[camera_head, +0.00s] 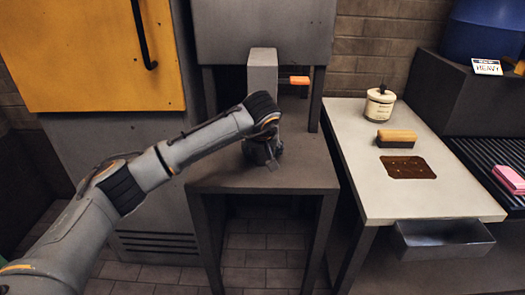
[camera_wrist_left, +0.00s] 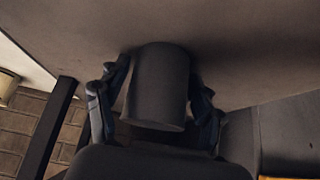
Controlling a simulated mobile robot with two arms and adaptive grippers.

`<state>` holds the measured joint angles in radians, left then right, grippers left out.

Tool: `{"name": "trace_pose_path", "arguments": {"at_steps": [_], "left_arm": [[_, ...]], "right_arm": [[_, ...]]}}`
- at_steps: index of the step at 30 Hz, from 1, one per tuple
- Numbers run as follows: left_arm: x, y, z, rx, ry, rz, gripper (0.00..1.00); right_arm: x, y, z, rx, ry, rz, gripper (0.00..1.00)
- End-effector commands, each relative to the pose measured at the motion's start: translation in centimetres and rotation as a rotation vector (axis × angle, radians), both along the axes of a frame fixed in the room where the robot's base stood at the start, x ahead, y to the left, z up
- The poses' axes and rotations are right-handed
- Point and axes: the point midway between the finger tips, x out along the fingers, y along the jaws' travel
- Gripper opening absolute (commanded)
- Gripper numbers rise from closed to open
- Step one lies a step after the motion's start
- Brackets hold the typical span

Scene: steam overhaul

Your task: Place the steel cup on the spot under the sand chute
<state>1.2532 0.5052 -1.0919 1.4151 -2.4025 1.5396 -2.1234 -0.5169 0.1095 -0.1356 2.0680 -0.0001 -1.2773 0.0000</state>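My left gripper (camera_head: 262,152) reaches in from the left, low over the dark table (camera_head: 300,176) beneath the grey chute box (camera_head: 262,72). In the head view the gripper hides most of what it holds. In the left wrist view a dark grey cylinder, the steel cup (camera_wrist_left: 158,88), is between the two fingers of the left gripper (camera_wrist_left: 158,80). The fingers lie close against both sides of the cup. The cup is at or just above the tabletop (camera_wrist_left: 240,50); contact is not clear. My right gripper is in neither view.
An orange handle (camera_head: 299,80) sticks out beside the chute box. A table leg stands right of it. The pale workbench (camera_head: 370,190) on the right holds a lidded jar (camera_head: 380,105), a wooden-backed brush (camera_head: 396,138) and a recess. A yellow cabinet (camera_head: 90,50) stands at left.

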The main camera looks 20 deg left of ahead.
Motion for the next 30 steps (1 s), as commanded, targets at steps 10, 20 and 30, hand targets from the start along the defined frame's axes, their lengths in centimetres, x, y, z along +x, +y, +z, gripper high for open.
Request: {"name": "trace_pose_path", "arguments": {"at_steps": [10, 20, 30], "left_arm": [[0.0, 0.0, 0.1, 0.0, 0.0, 0.0, 0.75], [-2.4, -0.7, 4.6, 0.0, -0.005, -0.002, 0.75], [-5.7, -1.6, 9.6, 0.001, -0.002, 0.001, 0.75]], "right_arm": [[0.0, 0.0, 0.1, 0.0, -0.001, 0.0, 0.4], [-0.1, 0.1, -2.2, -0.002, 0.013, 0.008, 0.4], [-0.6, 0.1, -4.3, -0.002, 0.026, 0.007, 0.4]]}}
